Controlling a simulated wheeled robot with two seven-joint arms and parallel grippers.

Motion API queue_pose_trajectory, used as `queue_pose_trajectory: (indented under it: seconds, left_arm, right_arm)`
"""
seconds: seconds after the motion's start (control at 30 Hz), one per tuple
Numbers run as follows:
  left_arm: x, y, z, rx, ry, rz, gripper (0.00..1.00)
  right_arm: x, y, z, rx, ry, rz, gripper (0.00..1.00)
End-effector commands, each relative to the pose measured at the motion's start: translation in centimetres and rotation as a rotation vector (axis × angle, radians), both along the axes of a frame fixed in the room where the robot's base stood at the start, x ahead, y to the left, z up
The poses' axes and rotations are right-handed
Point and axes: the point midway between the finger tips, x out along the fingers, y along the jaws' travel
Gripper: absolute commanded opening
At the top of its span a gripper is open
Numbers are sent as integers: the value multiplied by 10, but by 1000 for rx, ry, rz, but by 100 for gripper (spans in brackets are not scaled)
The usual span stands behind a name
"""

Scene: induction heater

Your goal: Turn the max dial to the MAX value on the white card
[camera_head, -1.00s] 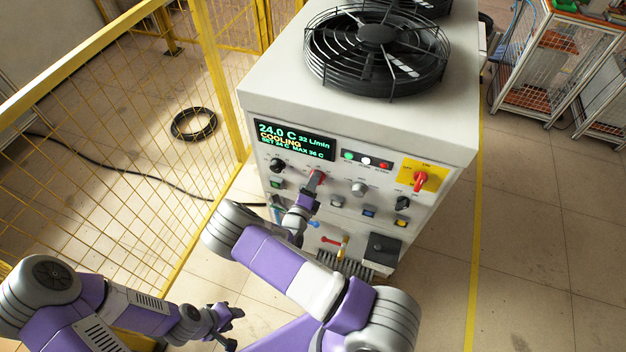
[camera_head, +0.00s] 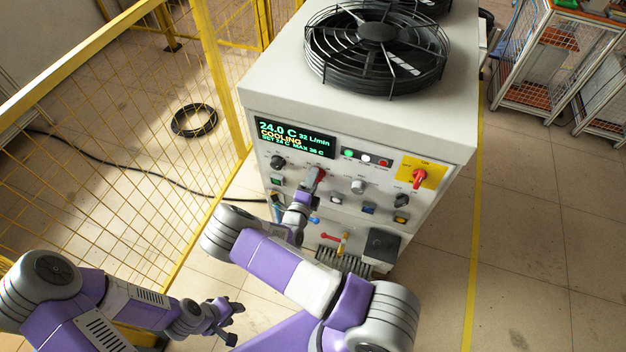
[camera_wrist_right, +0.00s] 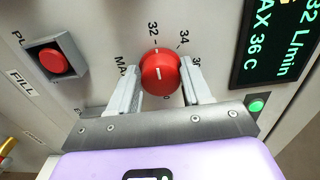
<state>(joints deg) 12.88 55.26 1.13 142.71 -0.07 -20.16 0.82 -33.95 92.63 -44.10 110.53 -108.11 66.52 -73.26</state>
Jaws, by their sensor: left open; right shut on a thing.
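The red max dial (camera_wrist_right: 160,74) is on the front panel of the white machine. It has a white mark on it and numbers such as 32 and 34 around it. My right gripper (camera_wrist_right: 157,84) is shut on the dial, one finger on each side. In the head view my right gripper (camera_head: 312,190) covers part of the red dial (camera_head: 318,174). The display (camera_head: 295,139) reads 24.0 C, 32 L/min, COOLING, and MAX 36 C. My left gripper (camera_head: 232,322) is open and empty, low and away from the panel. I cannot make out a white card.
A red push button (camera_wrist_right: 53,61) and a green lamp (camera_wrist_right: 256,106) flank the dial in the wrist view. A red switch on a yellow plate (camera_head: 420,178) is further right. A yellow mesh fence (camera_head: 110,150) stands left. Black fans (camera_head: 377,50) top the machine.

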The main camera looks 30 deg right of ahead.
Motion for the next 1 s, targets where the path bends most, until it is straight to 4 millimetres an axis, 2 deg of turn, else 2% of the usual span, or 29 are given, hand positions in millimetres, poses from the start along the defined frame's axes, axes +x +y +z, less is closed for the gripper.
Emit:
queue_pose_trajectory:
  seconds: [0.03, 0.17, 0.2, 0.53, 0.8, 1.0]
  left_arm:
    - [0, 0, 0, 0, 0, 0, 43]
    - [0, 0, 0, 0, 0, 0, 43]
    - [0, 0, 0, 0, 0, 0, 43]
    - [0, 0, 0, 0, 0, 0, 43]
    - [0, 0, 1, 0, 0, 0, 43]
    - [0, 0, 1, 0, 0, 0, 43]
  right_arm:
    - [-1, 0, -1, -1, 4, -1, 52]
    - [-1, 0, -1, 0, 4, -1, 71]
    - [-1, 0, -1, 0, 3, -1, 72]
    - [-4, 5, 0, 0, 1, 1, 72]
    - [-32, 38, 0, -1, 3, 3, 72]
    - [-47, 55, 0, -1, 2, 0, 72]
